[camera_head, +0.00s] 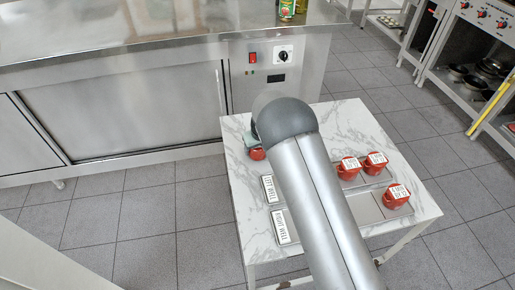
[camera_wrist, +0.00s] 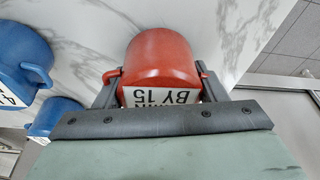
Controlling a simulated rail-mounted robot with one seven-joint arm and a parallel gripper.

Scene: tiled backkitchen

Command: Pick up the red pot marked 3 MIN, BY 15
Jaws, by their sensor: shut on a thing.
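A red pot (camera_wrist: 160,58) with side handles sits between the two fingers of my gripper (camera_wrist: 160,92) in the wrist view. The fingers are shut on it. Its white label (camera_wrist: 165,97) shows upside down and reads BY 15; the line above that is mostly hidden by my gripper. In the head view this red pot (camera_head: 257,154) shows only in part, beside my arm, near the left edge of the marble-topped table (camera_head: 345,115). I cannot tell whether its base touches the table.
Several other red pots with white labels (camera_head: 348,167) stand at the table's right, on or by grey plates (camera_head: 365,208). Two blue pots (camera_wrist: 18,55) are left of the held pot in the wrist view. Two labelled signs (camera_head: 270,189) lie left of my arm. A steel counter (camera_head: 120,40) stands behind.

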